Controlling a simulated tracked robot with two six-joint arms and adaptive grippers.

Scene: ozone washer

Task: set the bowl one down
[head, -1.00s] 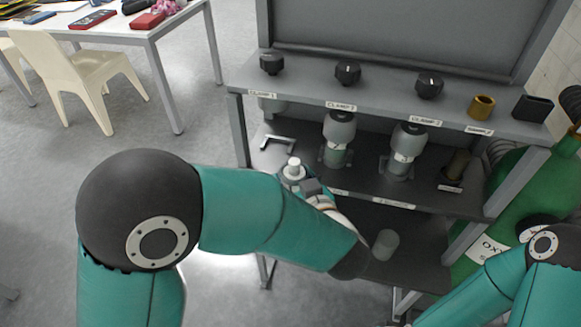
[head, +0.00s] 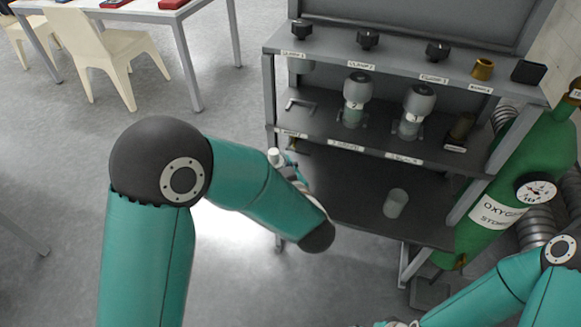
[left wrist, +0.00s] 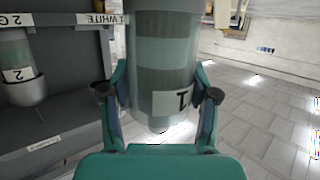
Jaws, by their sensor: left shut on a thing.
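Bowl one is a grey-green see-through cylinder (left wrist: 150,60) with a label "1" in the left wrist view. It sits between the two fingers of my left gripper (left wrist: 158,98), which is shut on it. In the head view my left gripper (head: 291,175) is mostly hidden behind my own forearm, near the left post of the rack. A small pale cylinder end (head: 275,157) shows beside it, and I cannot tell which part it is. The bowl is off the shelves.
The grey rack (head: 268,95) has labelled shelves. Two bowls hang in housings (head: 357,87) (head: 420,98) under the top. A clear cup (head: 396,202) stands on the lower shelf (head: 350,185), whose left part looks clear. A green oxygen cylinder (head: 545,150) stands at right.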

